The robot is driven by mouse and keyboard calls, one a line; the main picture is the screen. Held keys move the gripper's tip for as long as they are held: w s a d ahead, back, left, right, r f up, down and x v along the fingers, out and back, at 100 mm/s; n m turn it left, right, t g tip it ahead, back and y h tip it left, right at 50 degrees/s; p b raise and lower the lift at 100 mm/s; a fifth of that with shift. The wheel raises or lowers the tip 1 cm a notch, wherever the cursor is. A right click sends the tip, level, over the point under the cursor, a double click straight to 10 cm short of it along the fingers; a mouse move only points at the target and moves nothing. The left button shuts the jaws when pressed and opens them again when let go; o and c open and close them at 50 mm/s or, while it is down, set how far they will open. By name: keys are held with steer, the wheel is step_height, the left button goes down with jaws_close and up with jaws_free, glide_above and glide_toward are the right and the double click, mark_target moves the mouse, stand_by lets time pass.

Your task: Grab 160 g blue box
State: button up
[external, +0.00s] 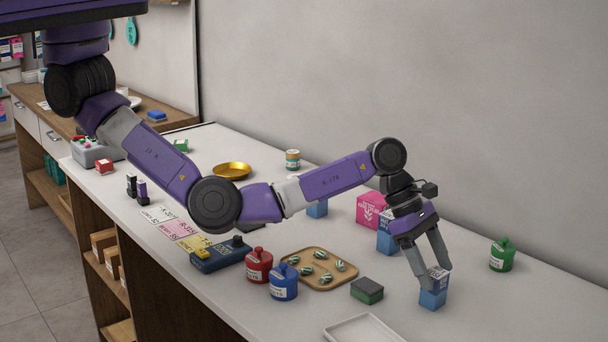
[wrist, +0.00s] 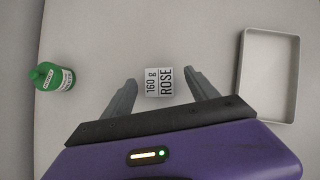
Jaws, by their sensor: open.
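The small blue box (external: 433,295) stands on the white counter at the front right in the external view. In the wrist view its pale top label (wrist: 159,81) reads "160 g ROSE". My gripper (external: 434,282) is open and points down, with its fingers on either side of the box's upper part. In the wrist view the fingertips (wrist: 161,80) sit left and right of the label, with a gap on each side. The box's side faces are hidden in the wrist view.
A green jar (external: 501,255) stands right of the box; a white tray (external: 363,330) lies to its front left. A green-and-black sponge-like block (external: 367,290) is left of it. Behind my gripper are another blue box (external: 386,243) and a pink box (external: 371,210).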

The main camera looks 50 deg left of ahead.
steer(key=shift+d+f, duration=0.35)
steer(key=shift+f, duration=0.25)
jaws_close()
steer(key=shift+r, duration=0.15)
